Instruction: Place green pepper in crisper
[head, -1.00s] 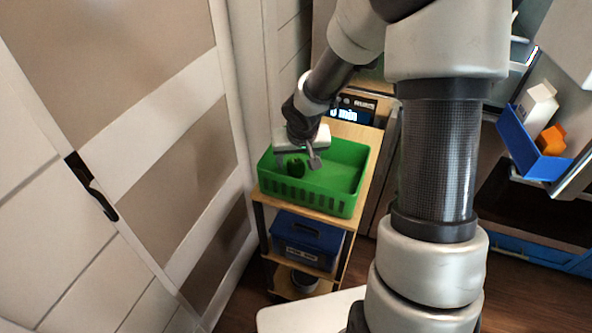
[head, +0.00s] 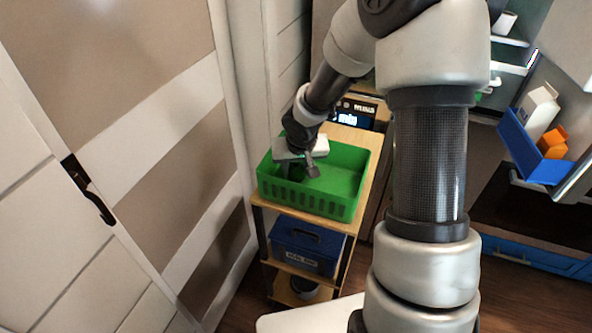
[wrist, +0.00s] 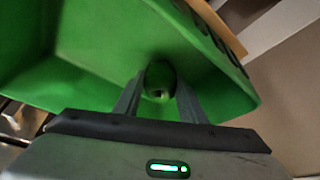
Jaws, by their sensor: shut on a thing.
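The green pepper (wrist: 160,78) is dark green and sits between my gripper's fingers in the wrist view. My gripper (wrist: 160,92) is shut on it. In the head view, my gripper (head: 297,178) points down inside a bright green slotted crate (head: 335,205), at its left part, and the pepper is mostly hidden there. In the wrist view the crate's floor and wall (wrist: 90,40) surround the pepper. I cannot tell whether the pepper touches the floor. No part in view is clearly marked as the crisper.
The crate stands on a wooden cart (head: 352,222) with a labelled blue box (head: 306,247) below. A panelled wall with a dark handle (head: 88,190) is at left. At right, a blue bin (head: 527,150) holds a white carton (head: 541,108) and an orange item (head: 553,140).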

